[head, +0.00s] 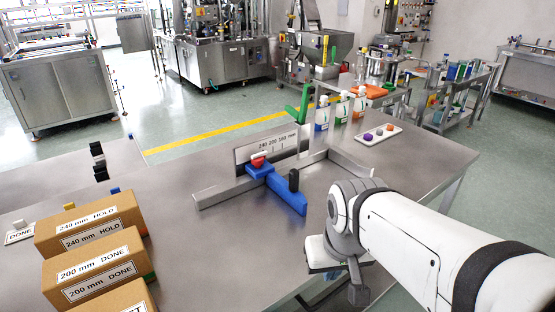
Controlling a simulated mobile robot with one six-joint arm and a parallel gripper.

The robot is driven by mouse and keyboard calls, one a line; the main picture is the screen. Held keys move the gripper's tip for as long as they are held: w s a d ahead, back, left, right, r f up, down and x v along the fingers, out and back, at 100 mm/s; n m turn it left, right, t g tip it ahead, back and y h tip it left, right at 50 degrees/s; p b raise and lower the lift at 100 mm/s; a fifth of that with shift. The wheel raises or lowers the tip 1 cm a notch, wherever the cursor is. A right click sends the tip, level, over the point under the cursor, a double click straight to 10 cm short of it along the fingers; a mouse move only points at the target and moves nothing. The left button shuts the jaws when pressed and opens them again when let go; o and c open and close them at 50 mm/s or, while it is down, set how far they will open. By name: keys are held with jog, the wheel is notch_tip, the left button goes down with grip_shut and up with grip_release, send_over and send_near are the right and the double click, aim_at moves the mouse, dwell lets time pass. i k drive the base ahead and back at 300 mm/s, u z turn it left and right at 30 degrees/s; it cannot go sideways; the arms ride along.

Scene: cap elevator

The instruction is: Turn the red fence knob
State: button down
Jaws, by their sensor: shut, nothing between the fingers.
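The red fence knob (258,161) sits on top of the blue fence block (285,193), at its far left end, and a pale bar shows on the knob. The block stands on the metal table in front of an upright scale plate (272,147) marked with numbers such as 240, 200 and 160. My gripper (357,293) is at the lower middle right, pointing down near the table's front edge. It is shut and empty, well apart from the knob. Its fingertips are small and partly hidden behind my arm.
Cardboard boxes (88,228) labelled 240 mm HOLD and 200 mm DONE stand at the left. Several bottles (340,110) and a white tray (378,135) with small caps stand at the back right. A black upright handle (294,180) rises beside the blue block.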

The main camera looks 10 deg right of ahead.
aim_at(258, 160)
jog(key=u, duration=2.35)
jog(key=k, duration=1.3)
jog(key=z, duration=1.35)
jog(key=i, duration=1.05)
jog(key=z, duration=0.05)
